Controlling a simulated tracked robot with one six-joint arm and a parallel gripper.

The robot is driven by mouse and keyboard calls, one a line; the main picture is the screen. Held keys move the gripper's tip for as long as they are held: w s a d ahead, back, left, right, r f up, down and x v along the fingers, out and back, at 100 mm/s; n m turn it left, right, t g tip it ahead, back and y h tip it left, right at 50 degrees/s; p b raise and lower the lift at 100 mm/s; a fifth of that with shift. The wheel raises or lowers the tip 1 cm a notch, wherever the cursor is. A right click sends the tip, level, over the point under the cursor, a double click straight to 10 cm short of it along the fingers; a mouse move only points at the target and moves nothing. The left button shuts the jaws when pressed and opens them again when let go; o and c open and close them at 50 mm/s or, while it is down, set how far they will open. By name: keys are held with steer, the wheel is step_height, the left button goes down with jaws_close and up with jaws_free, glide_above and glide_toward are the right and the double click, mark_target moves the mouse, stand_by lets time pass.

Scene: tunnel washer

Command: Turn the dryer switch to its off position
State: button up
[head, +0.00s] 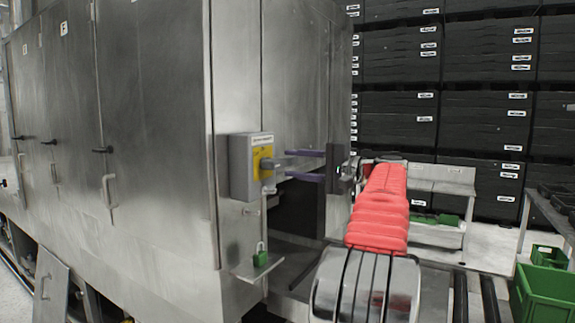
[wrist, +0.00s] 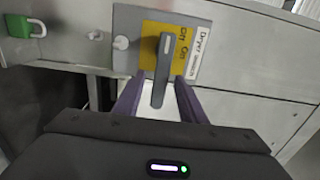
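The dryer switch is a grey box (head: 240,165) with a yellow plate (head: 260,158) on the steel cabinet's end. It also shows in the wrist view, where the yellow plate (wrist: 150,62) reads "Off" and "On" beside a "Dryer switch" label. A grey lever (wrist: 163,60) crosses the plate lengthwise, pointing down in the wrist view. My gripper (head: 288,165) is open in front of the box. In the wrist view its purple fingers (wrist: 158,92) stand on either side of the lever, with a visible gap on each side. I cannot tell which mark the lever points to.
A green padlock (head: 260,257) sits on a small ledge below the box; it shows also in the wrist view (wrist: 19,25). A steel cabinet (head: 165,130) fills the left. Stacked black crates (head: 400,65) stand behind. Green bins (head: 545,295) are at the right.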

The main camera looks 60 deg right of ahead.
steer(key=s, duration=1)
steer(key=shift+s, duration=0.35)
steer(key=shift+a, duration=0.1)
